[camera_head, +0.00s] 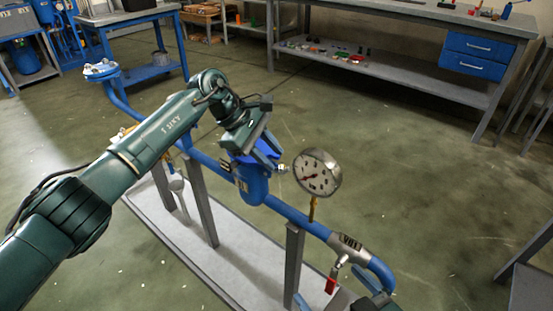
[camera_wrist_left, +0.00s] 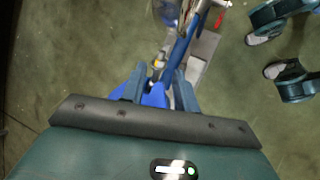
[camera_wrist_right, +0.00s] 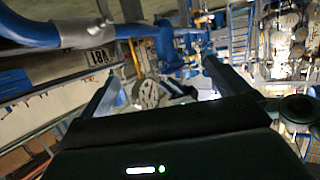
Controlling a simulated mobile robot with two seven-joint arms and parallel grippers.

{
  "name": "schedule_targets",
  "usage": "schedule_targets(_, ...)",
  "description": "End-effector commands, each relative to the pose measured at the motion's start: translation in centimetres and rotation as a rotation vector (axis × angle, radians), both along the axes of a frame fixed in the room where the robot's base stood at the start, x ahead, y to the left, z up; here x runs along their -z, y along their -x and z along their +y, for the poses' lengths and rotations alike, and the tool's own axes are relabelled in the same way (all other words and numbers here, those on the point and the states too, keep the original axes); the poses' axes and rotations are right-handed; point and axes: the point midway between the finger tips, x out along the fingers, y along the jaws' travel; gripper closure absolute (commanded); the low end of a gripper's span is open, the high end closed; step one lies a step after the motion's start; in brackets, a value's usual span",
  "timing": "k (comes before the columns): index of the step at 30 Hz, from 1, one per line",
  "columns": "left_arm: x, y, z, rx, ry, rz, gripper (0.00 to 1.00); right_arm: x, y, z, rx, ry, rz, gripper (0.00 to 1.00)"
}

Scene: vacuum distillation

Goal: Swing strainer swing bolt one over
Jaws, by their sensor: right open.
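The blue strainer (camera_head: 252,186) sits in the blue pipe line, with a blue cover part at its top. My left gripper (camera_head: 272,158) is at the top of the strainer. In the left wrist view its two fingers (camera_wrist_left: 159,78) stand partly apart, with blue strainer parts (camera_wrist_left: 154,97) between and around them. Whether they grip anything is unclear. A small pale metal piece (camera_head: 282,169), perhaps a swing bolt, shows beside the fingertips; I cannot tell which bolt it is. My right gripper (camera_wrist_right: 160,75) is open and looks empty, with its fingers wide apart toward the pipe line.
A round gauge (camera_head: 318,172) stands on the line just right of the strainer. A red-handled valve (camera_head: 331,284) hangs near the pipe's right bend. Grey posts (camera_head: 294,262) hold the line above a pale base plate (camera_head: 232,262). A workbench (camera_head: 420,75) stands behind; floor between is clear.

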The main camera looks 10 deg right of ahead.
Motion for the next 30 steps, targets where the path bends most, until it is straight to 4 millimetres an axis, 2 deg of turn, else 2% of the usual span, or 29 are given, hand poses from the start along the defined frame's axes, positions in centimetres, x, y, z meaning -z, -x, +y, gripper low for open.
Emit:
schedule_targets(1, -1.2, -0.2, 0.8, -0.003, -0.001, -0.005, 0.70, -0.3, 0.0, 0.0, 0.002, -0.003, -0.002, 0.00)
schedule_targets(6, -4.4, -0.3, 3.1, -0.003, -0.001, -0.004, 0.70, -0.6, 0.0, -0.2, 0.008, -0.010, -0.005, 0.00)
schedule_targets(12, -7.1, -0.4, 5.0, -0.003, -0.001, -0.002, 0.70, -0.7, 0.3, -0.4, 0.015, -0.015, 0.002, 0.00)
schedule_targets(18, -8.2, -0.4, 5.8, -0.001, -0.001, 0.000, 0.70, -0.7, 0.4, -0.5, 0.020, -0.017, 0.007, 0.00)
schedule_targets(26, -8.2, -0.4, 5.8, -0.001, -0.001, 0.000, 0.70, -0.7, 0.4, -0.5, 0.020, -0.019, 0.006, 0.00)
schedule_targets(30, -8.2, -0.4, 5.8, -0.001, -0.001, 0.000, 0.70, -1.1, 0.1, -0.4, 0.021, -0.023, -0.007, 0.11)
